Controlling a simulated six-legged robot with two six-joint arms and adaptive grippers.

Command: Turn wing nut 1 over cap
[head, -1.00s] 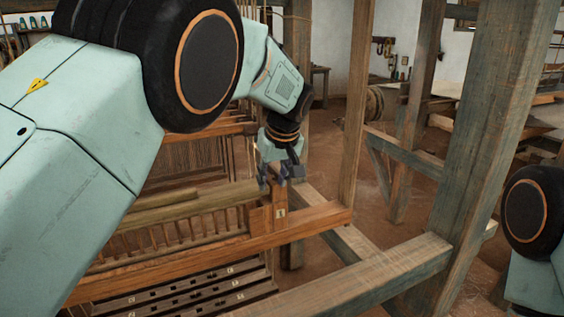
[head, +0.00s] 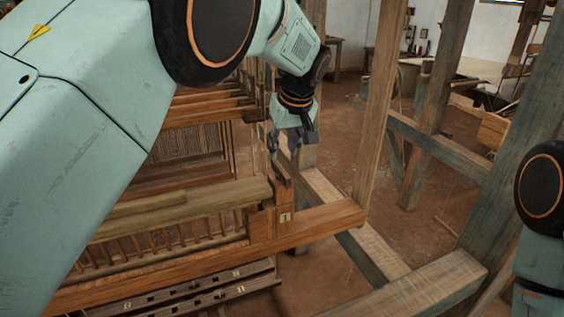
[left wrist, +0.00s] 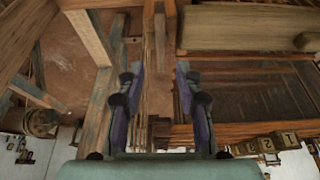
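The block marked 1 (head: 285,217) stands at the right end of the loom's front beam in the head view. A narrow upright wooden piece (head: 282,178) rises above it. I cannot make out wing nut 1 or its cap clearly at this size. My left gripper (head: 284,152) points down just above the upright piece. In the left wrist view its two fingers (left wrist: 160,88) stand wide apart, with narrow wooden parts (left wrist: 160,35) showing in the gap beyond. Nothing is seen held. My right arm shows at the right edge of the head view, but its gripper is out of frame.
A round wooden roller (head: 190,200) lies left of the marked block. A tall post (head: 380,110) stands close to the right of my left gripper. A heavy frame beam (head: 415,285) crosses the lower right. Open floor (head: 440,215) lies beyond.

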